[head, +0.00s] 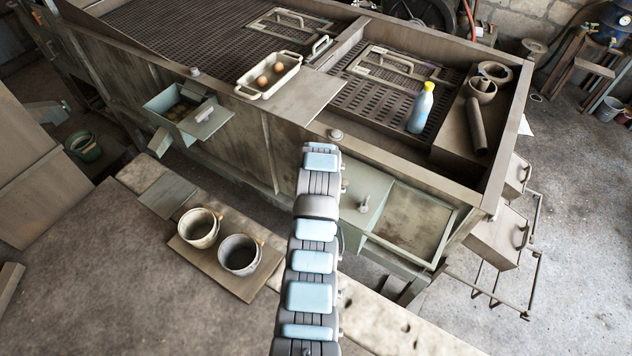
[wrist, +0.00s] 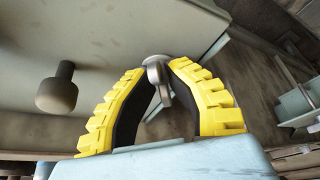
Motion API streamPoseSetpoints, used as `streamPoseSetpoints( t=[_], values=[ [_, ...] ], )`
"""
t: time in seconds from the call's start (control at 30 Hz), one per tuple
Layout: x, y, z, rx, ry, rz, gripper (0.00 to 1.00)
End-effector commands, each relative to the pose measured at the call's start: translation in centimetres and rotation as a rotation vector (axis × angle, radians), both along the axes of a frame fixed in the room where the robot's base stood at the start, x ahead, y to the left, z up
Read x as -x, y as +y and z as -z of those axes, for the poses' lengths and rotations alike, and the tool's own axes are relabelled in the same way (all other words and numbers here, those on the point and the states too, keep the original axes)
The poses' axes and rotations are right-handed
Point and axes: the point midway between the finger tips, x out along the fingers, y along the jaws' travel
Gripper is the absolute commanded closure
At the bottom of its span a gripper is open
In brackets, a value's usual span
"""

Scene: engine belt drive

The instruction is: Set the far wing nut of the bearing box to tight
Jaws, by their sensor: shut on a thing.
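In the wrist view my gripper (wrist: 160,70) has its two yellow-and-black fingers closed around a small grey metal wing nut (wrist: 163,88). The wing nut sits between the fingertips, at the edge of a pale grey-green panel (wrist: 110,35). In the head view, a pale green box (head: 372,188), which seems to be the bearing box, stands just right of my arm. The arm hides my gripper and the held wing nut there. How far the wing nut is turned cannot be told.
A dark round knob (wrist: 57,90) stands on the panel, left of my fingers; a similar upright knob (head: 363,203) shows on the box. Two pots (head: 239,254) stand on a board left of my arm. A blue bottle (head: 421,108) and a tray with eggs (head: 268,76) sit on the bench.

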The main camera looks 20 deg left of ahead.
Motion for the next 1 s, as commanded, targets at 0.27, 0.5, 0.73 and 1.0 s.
streamPoseSetpoints(
  t=[0.27,0.5,0.73,1.0],
  values=[
    [0.02,0.26,0.54,0.0,-0.003,0.259,1.0],
    [0.01,0.26,0.67,-0.001,-0.002,0.465,1.0],
    [0.01,0.26,0.48,-0.001,0.0,0.611,1.0],
    [-0.01,0.22,0.31,-0.001,-0.001,0.702,1.0]
  ],
)
